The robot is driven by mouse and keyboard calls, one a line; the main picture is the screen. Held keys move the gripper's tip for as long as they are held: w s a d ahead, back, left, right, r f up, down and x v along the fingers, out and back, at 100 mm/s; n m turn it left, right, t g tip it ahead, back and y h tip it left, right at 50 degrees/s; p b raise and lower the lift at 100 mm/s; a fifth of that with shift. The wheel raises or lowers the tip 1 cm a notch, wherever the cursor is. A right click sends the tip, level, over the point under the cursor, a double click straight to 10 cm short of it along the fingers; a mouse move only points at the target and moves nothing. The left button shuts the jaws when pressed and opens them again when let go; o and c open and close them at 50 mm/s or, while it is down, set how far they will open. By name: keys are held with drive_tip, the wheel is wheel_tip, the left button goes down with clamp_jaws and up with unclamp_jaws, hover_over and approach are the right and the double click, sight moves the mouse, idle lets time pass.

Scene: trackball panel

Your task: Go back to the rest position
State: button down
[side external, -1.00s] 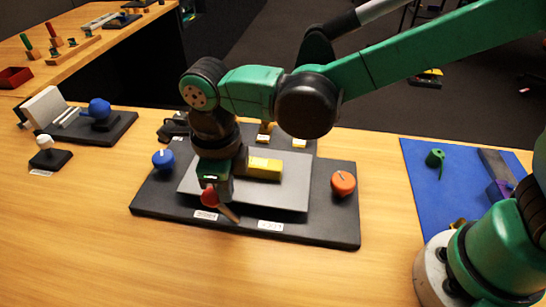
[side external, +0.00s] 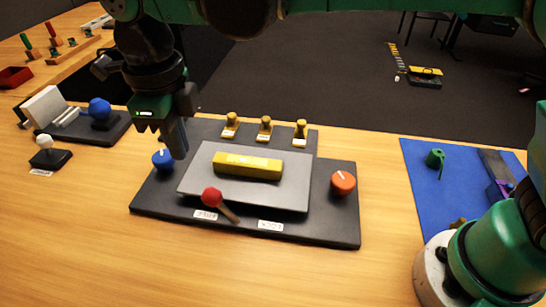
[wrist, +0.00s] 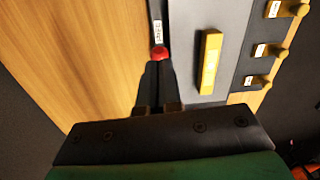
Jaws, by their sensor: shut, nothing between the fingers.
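My gripper (side external: 177,138) is in the air above the left part of the dark trackball panel (side external: 310,230), near the blue knob (side external: 162,159) in the picture. Its fingers are together, pointing down, with nothing between them. In the wrist view the shut fingers (wrist: 160,70) show below the red ball of the lever. That red-topped lever (side external: 212,197) leans at the front of the panel. A yellow bar (side external: 248,165) lies on the grey plate (side external: 290,197). An orange knob (side external: 343,183) is at the right.
Three yellow switches (side external: 264,129) stand along the panel's back. A blue mat (side external: 425,200) with a green part lies at the right. A white-topped joystick (side external: 45,150) and a board with a blue ball (side external: 99,108) are at the left. The wooden front is clear.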

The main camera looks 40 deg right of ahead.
drive_tip(key=shift+r, duration=0.2)
drive_tip(key=s+d+f+n+t, duration=0.1)
drive_tip(key=s+d+n+t, duration=0.2)
drive_tip(key=d+n, duration=0.9)
drive_tip(key=s+d+f+n+t, duration=0.1)
drive_tip(key=s+d+n+t, duration=0.2)
drive_tip(key=d+n, duration=1)
drive_tip(key=shift+s+d+f+n+t, duration=0.2)
drive_tip(key=shift+s+n+t, duration=0.1)
drive_tip(key=shift+s+n, duration=0.15)
